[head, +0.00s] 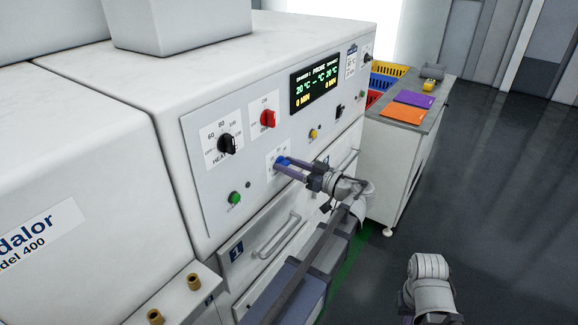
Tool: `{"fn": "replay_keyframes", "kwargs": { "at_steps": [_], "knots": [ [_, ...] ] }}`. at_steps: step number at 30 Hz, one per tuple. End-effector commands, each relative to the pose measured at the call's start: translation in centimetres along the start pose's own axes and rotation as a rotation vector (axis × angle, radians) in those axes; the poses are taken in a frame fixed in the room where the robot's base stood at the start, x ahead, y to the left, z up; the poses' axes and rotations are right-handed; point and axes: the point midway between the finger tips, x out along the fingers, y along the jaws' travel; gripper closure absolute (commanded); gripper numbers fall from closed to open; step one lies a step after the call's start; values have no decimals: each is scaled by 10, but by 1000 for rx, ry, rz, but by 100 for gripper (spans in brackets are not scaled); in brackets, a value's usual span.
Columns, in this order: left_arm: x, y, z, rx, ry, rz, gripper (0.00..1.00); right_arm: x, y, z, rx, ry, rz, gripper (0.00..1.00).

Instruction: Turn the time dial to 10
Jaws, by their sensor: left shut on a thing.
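A blue dial (281,160) sits on a white label on the machine's light grey control panel (215,223), below the red knob. My left gripper (284,162) reaches it from the right and is shut on it. The fingers cover most of the dial and part of its label, so its pointer and scale cannot be read.
A black heat knob (227,144), red knob (268,118), green button (235,198) and yellow button (313,134) surround the dial. A drawer handle (277,236) juts out below. A side table (399,133) with orange and purple sheets stands right; open floor lies beyond.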

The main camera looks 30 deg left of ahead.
Motion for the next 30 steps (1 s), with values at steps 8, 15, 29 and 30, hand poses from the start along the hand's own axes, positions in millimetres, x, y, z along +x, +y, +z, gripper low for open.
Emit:
{"fn": "replay_keyframes", "kwargs": {
  "at_steps": [8, 15, 29, 30],
  "knots": [
    [0, 1, 0, 228, 0, 0, 100, 0, 0, 0, 0, 0, 0, 100],
    [0, 2, 0, 420, -1, 0, 100, 1, 0, 0, 0, 0, 0, 100],
    [0, 2, 1, 638, -1, 0, 100, 1, 0, 0, 0, 0, 0, 100],
    [0, 2, 1, 647, -1, 0, 100, 1, 0, 0, 0, 0, 0, 100]
  ]
}}
